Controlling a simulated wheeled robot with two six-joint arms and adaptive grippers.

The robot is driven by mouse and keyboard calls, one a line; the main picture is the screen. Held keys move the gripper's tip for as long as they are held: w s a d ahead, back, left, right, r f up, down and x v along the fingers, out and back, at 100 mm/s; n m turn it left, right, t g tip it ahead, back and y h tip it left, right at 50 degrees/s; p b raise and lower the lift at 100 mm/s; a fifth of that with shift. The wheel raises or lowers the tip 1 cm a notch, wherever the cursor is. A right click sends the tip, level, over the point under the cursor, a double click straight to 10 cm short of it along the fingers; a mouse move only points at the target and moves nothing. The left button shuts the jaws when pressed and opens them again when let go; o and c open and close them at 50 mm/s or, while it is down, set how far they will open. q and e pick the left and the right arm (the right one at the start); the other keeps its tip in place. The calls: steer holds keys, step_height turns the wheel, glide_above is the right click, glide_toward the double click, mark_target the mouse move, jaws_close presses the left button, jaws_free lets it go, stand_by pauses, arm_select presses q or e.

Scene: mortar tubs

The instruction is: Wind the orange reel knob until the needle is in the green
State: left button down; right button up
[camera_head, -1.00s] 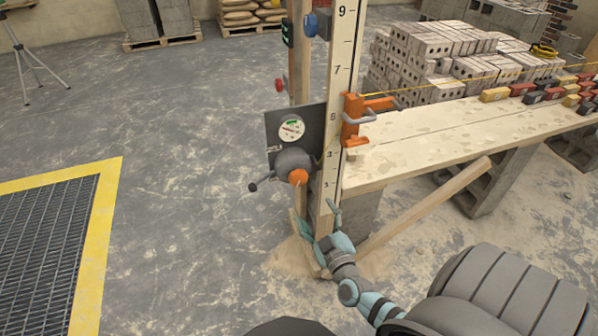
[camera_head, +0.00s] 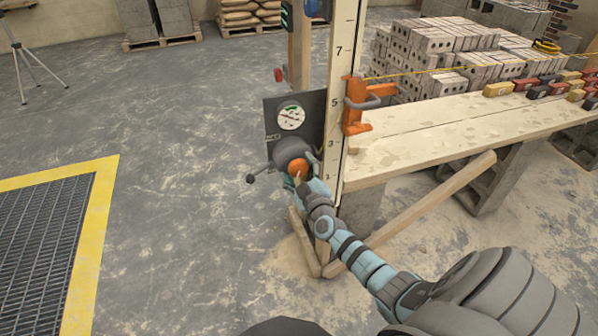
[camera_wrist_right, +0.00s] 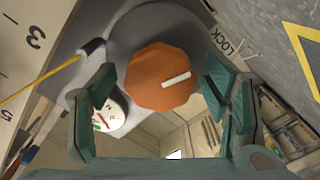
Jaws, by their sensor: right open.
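The orange reel knob (camera_head: 298,167) sits on a grey round reel with a crank arm, fixed to a dark plate on the upright post. It fills the middle of the right wrist view (camera_wrist_right: 158,82), with a white mark on its face. My right gripper (camera_head: 299,172) is open at the knob. In the right wrist view its teal fingers (camera_wrist_right: 162,95) stand on both sides of the knob, with gaps showing. The round gauge (camera_head: 291,118) with a green band is above the reel. The needle's exact position is too small to tell. My left gripper is out of view.
A numbered scale board (camera_head: 338,120) stands just right of the reel, with an orange clamp (camera_head: 353,108) on it. A plank bench (camera_head: 440,140) with bricks extends right. A diagonal wooden brace (camera_head: 420,210) is below.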

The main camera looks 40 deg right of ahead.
steer(key=shift+c, duration=0.4)
steer(key=c, duration=1.1)
steer(key=shift+m, duration=0.4)
steer(key=shift+m+p, duration=0.35)
steer(key=shift+m, duration=0.45)
steer(key=m, duration=0.3)
steer(key=shift+m+p, duration=0.3)
steer(key=m, duration=0.6)
